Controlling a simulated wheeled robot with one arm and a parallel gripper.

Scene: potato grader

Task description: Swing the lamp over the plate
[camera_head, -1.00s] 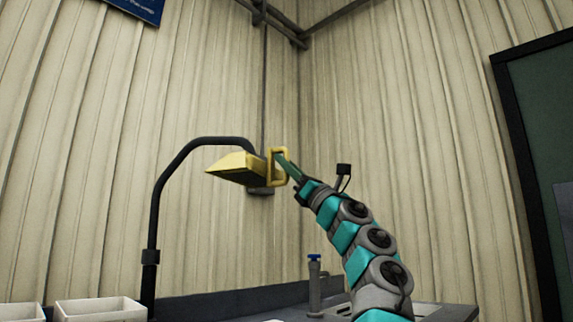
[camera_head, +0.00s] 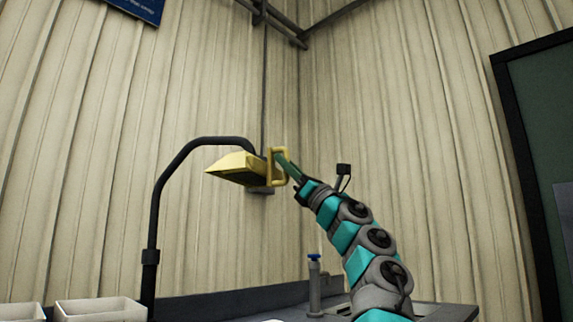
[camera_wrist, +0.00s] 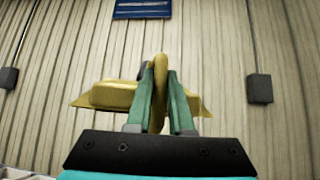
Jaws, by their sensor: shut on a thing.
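The lamp has a yellow shade (camera_head: 234,167) hanging from a black curved arm (camera_head: 168,180) that rises from the bench at the left. A yellow loop handle (camera_head: 272,180) stands on the shade's right side. My gripper (camera_head: 279,160) is shut on this handle from the right. In the wrist view the green fingers of my gripper (camera_wrist: 161,92) stand on both sides of the yellow handle (camera_wrist: 158,72), with the shade (camera_wrist: 112,96) behind them. The plate is not clearly in view; only a sliver of something white shows at the bottom edge of the head view.
White bins (camera_head: 100,309) stand at the bottom left by the lamp's post. A tap-like post with a blue top (camera_head: 314,285) stands on the dark bench (camera_head: 215,305), below my arm. A dark-framed green board (camera_head: 545,150) is at the right. The air around the lamp is clear.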

